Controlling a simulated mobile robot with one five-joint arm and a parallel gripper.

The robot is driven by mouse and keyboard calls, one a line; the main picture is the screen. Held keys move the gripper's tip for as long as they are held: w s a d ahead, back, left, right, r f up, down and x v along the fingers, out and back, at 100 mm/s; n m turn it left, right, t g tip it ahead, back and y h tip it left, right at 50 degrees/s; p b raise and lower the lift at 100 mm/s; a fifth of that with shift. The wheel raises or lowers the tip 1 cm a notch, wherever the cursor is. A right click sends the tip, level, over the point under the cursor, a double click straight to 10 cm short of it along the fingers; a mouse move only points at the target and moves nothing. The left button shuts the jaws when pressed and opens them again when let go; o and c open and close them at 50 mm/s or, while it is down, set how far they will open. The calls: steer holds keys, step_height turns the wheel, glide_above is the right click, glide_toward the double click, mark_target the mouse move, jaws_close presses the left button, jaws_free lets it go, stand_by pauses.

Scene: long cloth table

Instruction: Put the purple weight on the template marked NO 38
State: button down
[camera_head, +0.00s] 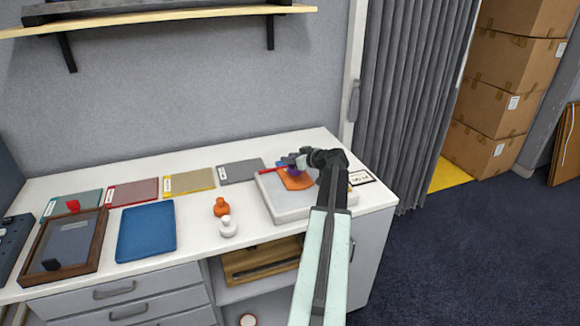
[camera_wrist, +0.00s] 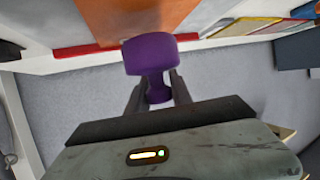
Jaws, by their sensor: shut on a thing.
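My gripper (camera_head: 300,161) is at the right of the table, above a pale slab (camera_head: 290,208) with an orange sheet (camera_head: 297,182) on it. It is shut on the purple weight (camera_wrist: 148,55), whose neck is between the two fingers in the wrist view. In the head view the weight is mostly hidden by my gripper, over the orange sheet; I cannot tell whether they touch. Labelled flat templates lie along the back: teal (camera_head: 75,204), red (camera_head: 135,192), yellow (camera_head: 189,182) and grey (camera_head: 241,171). Their labels are too small to read, so NO 38 cannot be picked out.
An orange weight (camera_head: 221,207) and a white weight (camera_head: 228,227) stand left of the slab. A blue mat (camera_head: 147,231) and a wood-framed tray (camera_head: 98,255) lie at left. A small printed card (camera_head: 361,177) lies at the right edge. A shelf (camera_head: 160,21) hangs above.

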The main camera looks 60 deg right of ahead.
step_height(320, 180, down, 3)
steer(key=shift+d+r+b, duration=0.1)
steer(key=shift+r+b, duration=0.05)
steer(key=shift+b, duration=0.65)
steer(key=shift+r, duration=0.2)
steer(key=shift+f, duration=0.2)
steer(key=c, duration=1.1)
jaws_free()
steer(key=shift+r, duration=0.1)
steer(key=shift+c, duration=0.2)
steer(key=shift+r, duration=0.1)
steer(key=p+v, duration=0.5)
steer(key=v, duration=0.7)
